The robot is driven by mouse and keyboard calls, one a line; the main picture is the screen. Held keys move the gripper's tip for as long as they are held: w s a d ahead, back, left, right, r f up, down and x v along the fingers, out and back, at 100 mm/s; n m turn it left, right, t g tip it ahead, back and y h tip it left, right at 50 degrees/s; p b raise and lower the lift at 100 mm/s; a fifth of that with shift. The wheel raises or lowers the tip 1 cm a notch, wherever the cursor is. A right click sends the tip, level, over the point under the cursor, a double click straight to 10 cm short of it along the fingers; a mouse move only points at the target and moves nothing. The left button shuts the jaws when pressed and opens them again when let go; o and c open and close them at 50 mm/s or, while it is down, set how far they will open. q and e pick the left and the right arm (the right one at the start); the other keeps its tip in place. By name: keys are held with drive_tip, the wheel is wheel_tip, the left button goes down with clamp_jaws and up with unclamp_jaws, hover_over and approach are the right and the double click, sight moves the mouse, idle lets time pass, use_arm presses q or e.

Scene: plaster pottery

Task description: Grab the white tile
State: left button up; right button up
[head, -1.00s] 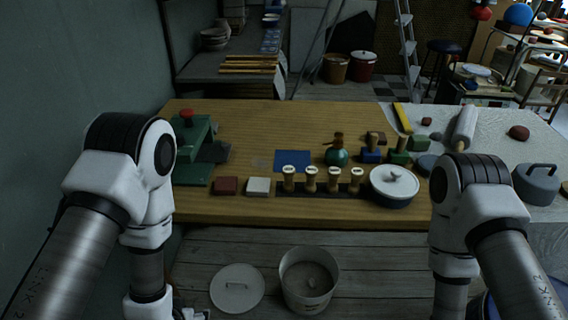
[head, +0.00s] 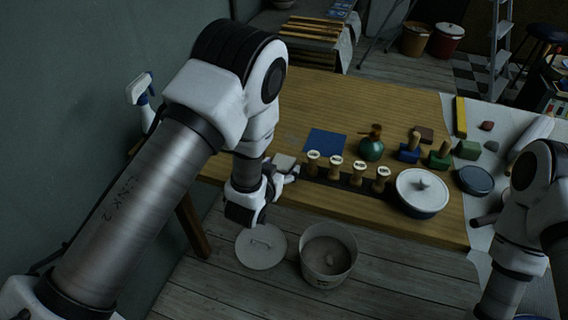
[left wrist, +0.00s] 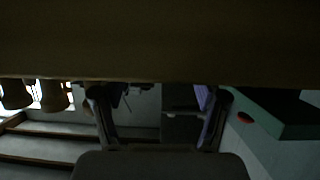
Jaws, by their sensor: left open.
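The white tile (head: 285,161) lies flat near the front edge of the wooden table, left of the row of stamps in the head view. My left gripper (head: 287,176) is open at the table's front edge, just in front of the tile. Its fingertips look very close to the tile, but I cannot tell whether they touch it. In the left wrist view the two fingers of the left gripper (left wrist: 160,112) stand apart, and I cannot make out the tile there. My right gripper is out of view.
Wooden stamps (head: 335,169) stand in a dark rack right of the tile. A blue square (head: 326,141) lies behind. A lidded white pot (head: 422,192) stands farther right. Below the table edge are a bucket (head: 329,256) and a round lid (head: 261,247).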

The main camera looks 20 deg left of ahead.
use_arm(q)
drive_tip(key=shift+a, duration=0.1)
drive_tip(key=c, duration=1)
